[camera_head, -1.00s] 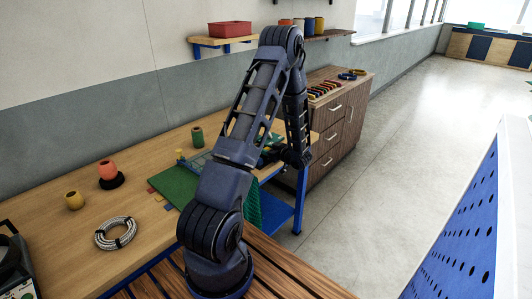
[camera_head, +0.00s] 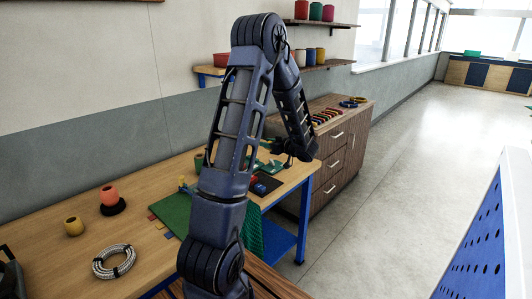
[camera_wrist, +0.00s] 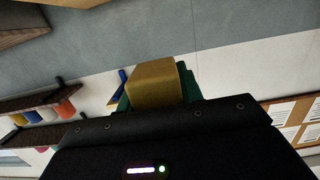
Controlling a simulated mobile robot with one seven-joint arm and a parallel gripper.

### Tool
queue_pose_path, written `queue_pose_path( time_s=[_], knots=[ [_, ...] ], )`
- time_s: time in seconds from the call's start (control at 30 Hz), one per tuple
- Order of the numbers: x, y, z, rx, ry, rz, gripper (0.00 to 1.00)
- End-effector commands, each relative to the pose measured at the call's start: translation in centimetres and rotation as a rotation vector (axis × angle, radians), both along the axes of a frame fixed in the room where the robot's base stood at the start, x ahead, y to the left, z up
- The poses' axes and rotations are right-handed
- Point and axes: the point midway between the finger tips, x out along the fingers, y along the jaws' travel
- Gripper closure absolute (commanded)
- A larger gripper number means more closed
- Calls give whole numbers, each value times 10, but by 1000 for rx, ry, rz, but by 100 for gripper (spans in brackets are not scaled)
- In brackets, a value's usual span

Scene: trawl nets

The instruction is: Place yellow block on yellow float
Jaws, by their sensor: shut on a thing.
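The yellow block (camera_wrist: 156,86) fills the space between the green fingertips of my gripper (camera_wrist: 158,92) in the wrist view. My gripper is shut on it and holds it in the air. In the head view my gripper (camera_head: 302,150) hangs at the far right end of the workbench, near the drawer cabinet; the block cannot be made out there. A small yellow float (camera_head: 73,227) stands upright at the left of the workbench, well away from my gripper.
An orange float (camera_head: 109,196) on a black ring, a coiled rope (camera_head: 114,262) and a green float (camera_head: 199,161) stand on the workbench (camera_head: 75,260). A green mat (camera_head: 172,213) lies mid-bench. The wooden cabinet (camera_head: 334,160) is behind. Open floor lies right.

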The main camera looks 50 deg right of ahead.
Motion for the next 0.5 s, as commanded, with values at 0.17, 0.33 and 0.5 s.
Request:
queue_pose_path(
  time_s=[0.17, 0.33, 0.5],
  knots=[
    [0, 0, 8, 1, 0, -1, 87],
    [1, 0, 9, 1, 0, 0, 87],
    [19, 9, 10, 0, 0, 28, 87]
  ],
)
